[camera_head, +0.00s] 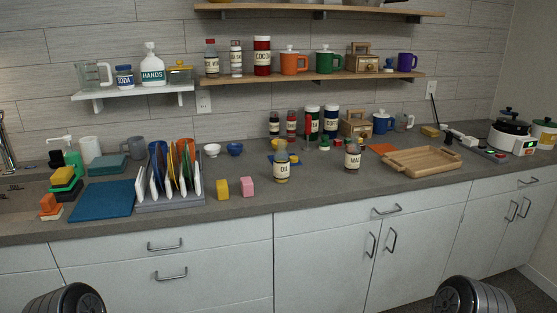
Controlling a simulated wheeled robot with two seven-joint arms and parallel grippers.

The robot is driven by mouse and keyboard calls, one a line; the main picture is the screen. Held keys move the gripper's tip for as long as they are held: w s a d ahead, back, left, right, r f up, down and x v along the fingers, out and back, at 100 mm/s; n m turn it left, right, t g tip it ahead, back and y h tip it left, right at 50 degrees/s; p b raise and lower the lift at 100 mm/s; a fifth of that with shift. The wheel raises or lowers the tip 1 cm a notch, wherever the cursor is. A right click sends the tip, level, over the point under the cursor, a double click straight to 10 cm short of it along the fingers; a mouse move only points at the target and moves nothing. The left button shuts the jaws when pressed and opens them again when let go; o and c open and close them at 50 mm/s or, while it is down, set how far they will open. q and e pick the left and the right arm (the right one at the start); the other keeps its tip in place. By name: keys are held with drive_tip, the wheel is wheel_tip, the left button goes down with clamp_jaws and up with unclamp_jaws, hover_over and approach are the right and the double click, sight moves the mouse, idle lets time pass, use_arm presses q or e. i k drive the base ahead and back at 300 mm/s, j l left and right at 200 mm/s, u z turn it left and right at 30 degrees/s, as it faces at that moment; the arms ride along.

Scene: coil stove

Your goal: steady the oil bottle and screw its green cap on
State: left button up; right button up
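The oil bottle (282,168), a small bottle with a cream label reading OIL, stands upright on the grey counter left of the middle. Its narrow neck shows above the label; the detail at its mouth is too small to tell. A small green piece (324,143) lies on the counter behind and to the right of it, apart from the bottle; it may be the green cap. Only dark rounded parts of my two arms show at the bottom left and bottom right corners. Neither gripper is in view.
A similar labelled bottle (353,155) stands right of the oil bottle, with a wooden tray (424,160) beyond. Jars crowd behind. Counter in front of the oil bottle is clear.

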sight(281, 158)
drive_tip(key=i+l+z, duration=0.1)
drive_tip(key=i+l, duration=0.2)
drive_tip(key=l, duration=0.3)
drive_tip(key=i+l+z, duration=0.15)
drive_tip(key=i+l, duration=0.15)
drive_tip(key=l, duration=0.25)
drive_tip(key=i+l+z, duration=0.1)
drive_tip(key=i+l, duration=0.25)
drive_tip(key=l, duration=0.2)
drive_tip(key=i+l+z, duration=0.15)
drive_tip(key=i+l, duration=0.25)
drive_tip(key=l, duration=0.1)
